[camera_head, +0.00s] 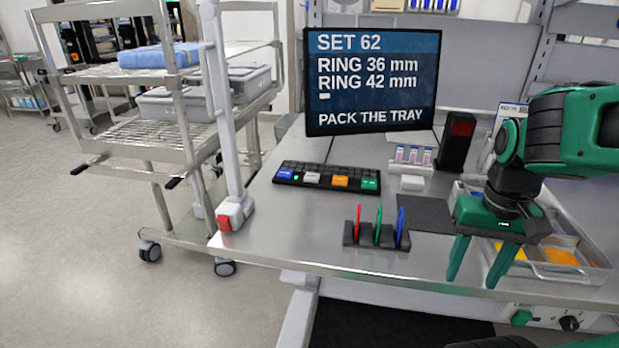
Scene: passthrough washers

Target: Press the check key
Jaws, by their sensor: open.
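A black keypad (326,186) lies on the steel bench in front of the monitor. It has larger coloured keys: a blue key (285,174), a white key (312,178), an orange key (340,181) and a green key (370,184). Their lettering is too small to read, so I cannot tell which is the check key. My green gripper (472,282) points down at the right front of the bench, with its two fingers spread and nothing between them. It is well to the right of the keypad and nearer the camera.
The monitor (372,80) reads SET 62, RING 36 mm, RING 42 mm, PACK THE TRAY. A black rack (376,237) with red, green and blue rings stands between keypad and gripper. A tray (590,272) sits behind my gripper. A wire cart (160,140) stands left.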

